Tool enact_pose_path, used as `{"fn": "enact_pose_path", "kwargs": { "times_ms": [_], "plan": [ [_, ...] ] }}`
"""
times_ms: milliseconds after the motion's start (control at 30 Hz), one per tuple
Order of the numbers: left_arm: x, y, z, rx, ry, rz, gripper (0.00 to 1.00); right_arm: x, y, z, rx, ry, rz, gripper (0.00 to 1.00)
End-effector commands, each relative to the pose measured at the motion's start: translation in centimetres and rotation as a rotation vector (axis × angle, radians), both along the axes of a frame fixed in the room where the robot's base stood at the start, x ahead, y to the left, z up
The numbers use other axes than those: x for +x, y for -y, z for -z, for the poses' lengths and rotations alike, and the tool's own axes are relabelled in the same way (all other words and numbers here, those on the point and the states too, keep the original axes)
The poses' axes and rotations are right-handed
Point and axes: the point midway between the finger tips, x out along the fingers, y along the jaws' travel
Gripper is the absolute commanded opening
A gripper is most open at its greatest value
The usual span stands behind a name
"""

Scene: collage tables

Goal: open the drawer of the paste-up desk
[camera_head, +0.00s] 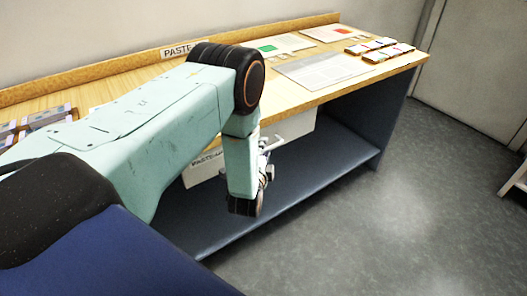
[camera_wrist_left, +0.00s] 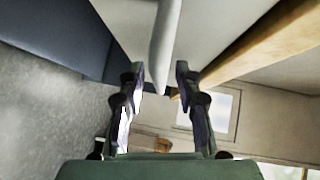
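The paste-up desk has a wooden top (camera_head: 285,92) and a dark blue lower shelf (camera_head: 310,183). Its white drawer (camera_head: 301,124) hangs under the top, partly hidden by my left arm; I cannot tell if it is fully shut. A pale bar handle (camera_wrist_left: 164,40) stands out from the white drawer front (camera_wrist_left: 212,25) in the wrist view. My left gripper (camera_head: 266,152) is in front of the drawer. In the wrist view its two fingers (camera_wrist_left: 160,78) are apart, one on each side of the handle's end, with gaps visible. My right gripper is not in view.
Printed sheets (camera_head: 322,70) and small blocks (camera_head: 380,50) lie on the desk's far end. Small boxes (camera_head: 46,117) lie at the left. A grey floor (camera_head: 400,190) is open in front of the desk. A door (camera_head: 478,70) stands at the right.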

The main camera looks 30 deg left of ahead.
Motion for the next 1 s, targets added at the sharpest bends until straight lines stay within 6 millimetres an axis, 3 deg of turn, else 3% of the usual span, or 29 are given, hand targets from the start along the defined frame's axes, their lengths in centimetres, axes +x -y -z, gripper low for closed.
{"fn": "enact_pose_path", "kwargs": {
  "times_ms": [133, 533, 1000],
  "plan": [
    [0.0, -0.02, -0.04, 0.0, 0.001, 0.0, 0.33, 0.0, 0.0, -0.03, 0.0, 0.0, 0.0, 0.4],
    [-0.03, -0.01, -0.03, 0.0, 0.001, 0.0, 0.0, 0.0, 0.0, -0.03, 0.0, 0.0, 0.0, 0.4],
    [0.01, 0.02, -0.05, 0.0, 0.001, 0.001, 0.0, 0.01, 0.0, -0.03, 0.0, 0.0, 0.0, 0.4]
  ]
}}
